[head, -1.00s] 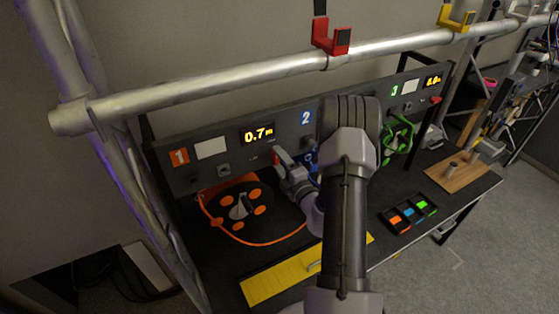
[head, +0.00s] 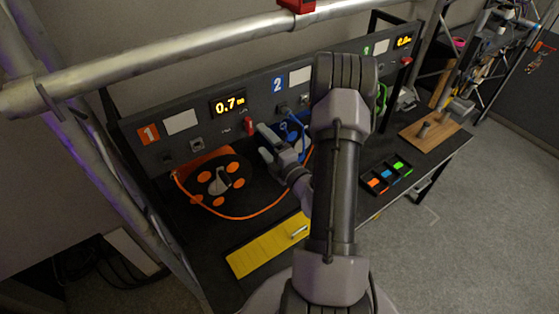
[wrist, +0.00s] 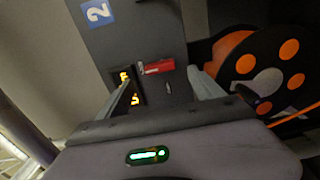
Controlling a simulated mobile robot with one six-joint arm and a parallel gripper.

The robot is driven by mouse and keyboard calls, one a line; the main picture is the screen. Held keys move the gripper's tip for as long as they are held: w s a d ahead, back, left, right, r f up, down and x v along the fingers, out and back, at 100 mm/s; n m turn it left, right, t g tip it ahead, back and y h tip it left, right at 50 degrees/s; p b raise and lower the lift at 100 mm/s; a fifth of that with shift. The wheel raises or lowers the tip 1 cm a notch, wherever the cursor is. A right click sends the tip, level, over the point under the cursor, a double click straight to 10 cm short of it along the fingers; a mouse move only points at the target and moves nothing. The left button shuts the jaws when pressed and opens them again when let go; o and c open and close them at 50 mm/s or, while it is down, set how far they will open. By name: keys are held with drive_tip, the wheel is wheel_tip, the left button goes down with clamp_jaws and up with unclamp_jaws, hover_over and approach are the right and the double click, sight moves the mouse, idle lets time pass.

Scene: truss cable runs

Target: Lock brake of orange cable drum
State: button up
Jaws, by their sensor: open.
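The orange cable drum (head: 217,184) is a black reel with orange spots, below panel section 1, with an orange cable running around it. It also shows at the right of the wrist view (wrist: 278,62). A small red lever (head: 249,125) stands upright on the panel, right of the 0.7 m display (head: 228,104). In the wrist view the red lever (wrist: 157,67) lies ahead, between the line of my two fingers. My gripper (head: 265,143) is open and empty, just right of and below the lever in the head view; contact cannot be told.
A blue cable (head: 297,130) and its drum sit just right of my gripper, partly hidden by my arm. A yellow plate (head: 265,246) with a handle lies in front. A tray of coloured pieces (head: 387,177) is at right. A truss tube (head: 160,65) crosses above the panel.

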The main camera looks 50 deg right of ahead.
drive_tip(key=v, duration=1.1)
drive_tip(key=shift+a+b, duration=0.15)
drive_tip(key=shift+b, duration=0.15)
